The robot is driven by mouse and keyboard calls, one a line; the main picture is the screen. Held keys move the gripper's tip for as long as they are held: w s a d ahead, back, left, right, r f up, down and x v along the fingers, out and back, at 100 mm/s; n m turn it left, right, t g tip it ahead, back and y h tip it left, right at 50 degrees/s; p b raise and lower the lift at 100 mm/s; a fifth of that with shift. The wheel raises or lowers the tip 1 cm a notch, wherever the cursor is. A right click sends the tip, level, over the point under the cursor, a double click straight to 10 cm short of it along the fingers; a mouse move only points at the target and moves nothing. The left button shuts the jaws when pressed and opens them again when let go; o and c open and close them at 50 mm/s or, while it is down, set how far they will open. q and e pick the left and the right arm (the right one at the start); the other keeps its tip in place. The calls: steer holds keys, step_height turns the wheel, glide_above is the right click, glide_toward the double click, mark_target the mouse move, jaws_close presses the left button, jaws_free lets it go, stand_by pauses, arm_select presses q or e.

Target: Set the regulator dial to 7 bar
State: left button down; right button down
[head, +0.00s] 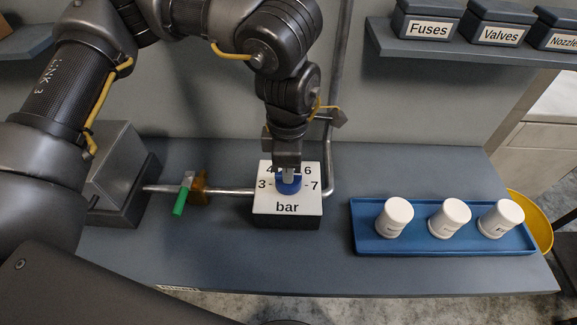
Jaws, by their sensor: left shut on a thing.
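The regulator (287,207) is a box with a white top face on the grey bench. Its face shows the marks 3, 4, 6 and 7 and the word "bar". The blue dial (289,186) sits in the middle of the face. My left gripper (288,175) comes down from above and is shut on the dial. The gripper hides the top of the face between 4 and 6 and most of the dial, so I cannot tell where the dial points. My right gripper is not in view.
A pipe with a green-handled valve (181,199) runs left of the regulator to a grey metal box (118,165). A blue tray (372,241) with three white containers stands at right. Labelled bins (427,27) sit on a shelf above. The bench front is clear.

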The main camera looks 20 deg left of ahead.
arm_select(q)
steer(key=c, duration=1.5)
jaws_free()
step_height(320, 180, up, 11)
steer(key=shift+f, duration=0.1)
